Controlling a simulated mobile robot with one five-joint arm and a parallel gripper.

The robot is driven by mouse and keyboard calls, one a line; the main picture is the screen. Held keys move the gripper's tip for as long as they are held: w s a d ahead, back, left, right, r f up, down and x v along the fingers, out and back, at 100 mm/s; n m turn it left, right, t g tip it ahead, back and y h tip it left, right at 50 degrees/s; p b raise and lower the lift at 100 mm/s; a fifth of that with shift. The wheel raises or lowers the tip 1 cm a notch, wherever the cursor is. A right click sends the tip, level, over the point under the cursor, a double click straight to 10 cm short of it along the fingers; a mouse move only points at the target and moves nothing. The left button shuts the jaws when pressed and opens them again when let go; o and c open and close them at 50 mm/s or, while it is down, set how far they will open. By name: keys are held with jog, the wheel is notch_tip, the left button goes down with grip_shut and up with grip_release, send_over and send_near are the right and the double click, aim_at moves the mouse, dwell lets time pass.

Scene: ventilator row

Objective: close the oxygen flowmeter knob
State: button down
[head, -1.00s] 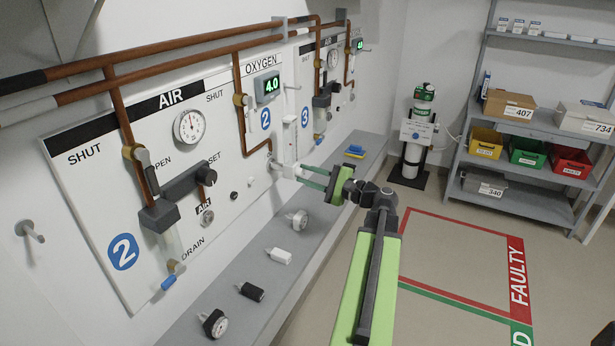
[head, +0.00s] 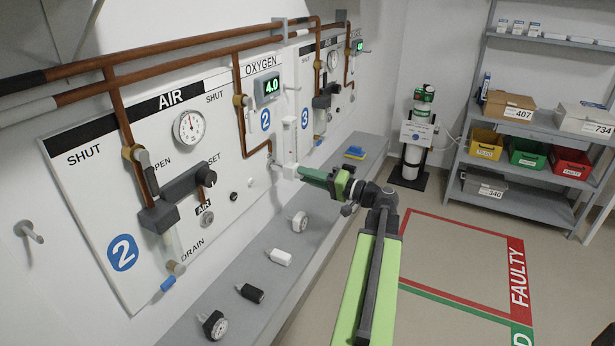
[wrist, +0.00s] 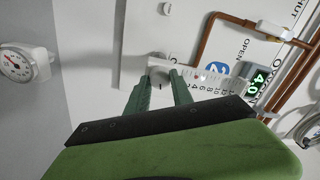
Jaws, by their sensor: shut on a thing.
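The oxygen flowmeter is a clear scaled tube (head: 291,138) on the white OXYGEN panel. It also shows in the wrist view (wrist: 210,80), with numbers along it. My gripper (head: 300,171) reaches the bottom of the flowmeter, its green fingers shut on the pale knob there.
The AIR panel (head: 85,225) with its gauge (head: 189,127) is to the left. A grey shelf (head: 238,285) below holds several loose fittings. A cylinder (head: 415,140) and a storage rack (head: 535,120) stand beyond. The floor at right is open.

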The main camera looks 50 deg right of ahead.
jog(key=shift+n+g+p, duration=0.4)
jog(key=shift+n+p, duration=0.15)
jog(key=shift+n, duration=7.15)
jog(key=c, duration=1.1)
grip_release()
jog(key=shift+s+r, duration=0.1)
jog(key=v, duration=1.7)
jog(key=shift+d, duration=0.25)
jog(key=shift+s, duration=0.1)
